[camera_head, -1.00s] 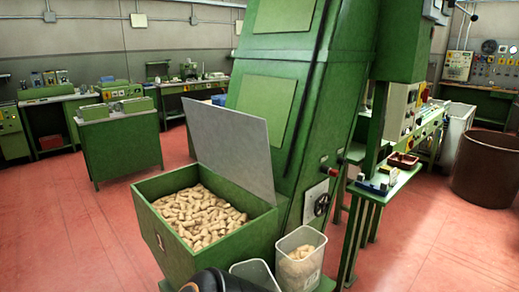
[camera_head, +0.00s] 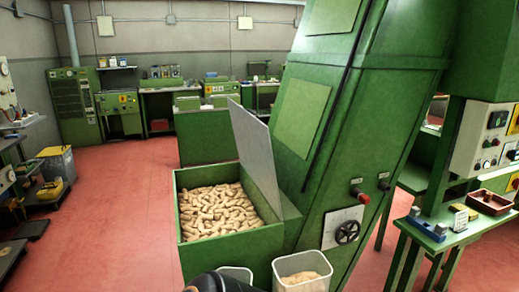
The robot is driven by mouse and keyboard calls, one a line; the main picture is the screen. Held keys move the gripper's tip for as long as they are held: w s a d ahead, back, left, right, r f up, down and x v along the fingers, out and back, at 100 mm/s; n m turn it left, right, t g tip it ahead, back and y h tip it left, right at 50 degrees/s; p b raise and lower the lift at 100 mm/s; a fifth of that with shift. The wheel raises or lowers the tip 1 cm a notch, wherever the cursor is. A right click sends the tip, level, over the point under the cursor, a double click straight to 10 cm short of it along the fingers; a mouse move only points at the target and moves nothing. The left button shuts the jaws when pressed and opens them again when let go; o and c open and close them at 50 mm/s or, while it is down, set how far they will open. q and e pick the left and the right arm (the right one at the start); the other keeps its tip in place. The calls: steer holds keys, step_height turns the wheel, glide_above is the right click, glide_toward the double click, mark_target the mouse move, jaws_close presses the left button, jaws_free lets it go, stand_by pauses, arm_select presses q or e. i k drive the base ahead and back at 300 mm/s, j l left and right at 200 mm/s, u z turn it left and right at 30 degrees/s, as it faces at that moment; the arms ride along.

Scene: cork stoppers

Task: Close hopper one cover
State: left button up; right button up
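The hopper (camera_head: 204,258) is a green open-topped box filled with cork stoppers (camera_head: 216,208). Its cover (camera_head: 257,155) is a thin grey panel standing raised and tilted at the hopper's right side, against the tall green machine (camera_head: 340,140). The hopper is open and its corks show. A dark rounded part at the bottom edge, in front of the hopper, appears to be part of my arm. Neither gripper's fingers show in the head view.
Two pale bins, one left (camera_head: 236,273) and one right with corks (camera_head: 302,275), stand before the machine. A green side table (camera_head: 440,236) is at the right. Benches and a bin (camera_head: 57,163) are at the left. Red floor (camera_head: 110,215) left of the hopper is clear.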

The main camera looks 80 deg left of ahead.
mark_target(252, 137)
steer(key=i+u, duration=0.7)
steer(key=i+l+u, duration=0.15)
steer(key=u, duration=0.15)
steer(key=i+u, duration=0.2)
steer(key=u, duration=0.25)
steer(key=i+l+u, duration=0.1)
steer(key=u, duration=0.35)
steer(key=i+l+u, duration=0.2)
steer(key=u, duration=0.25)
steer(key=i, duration=0.05)
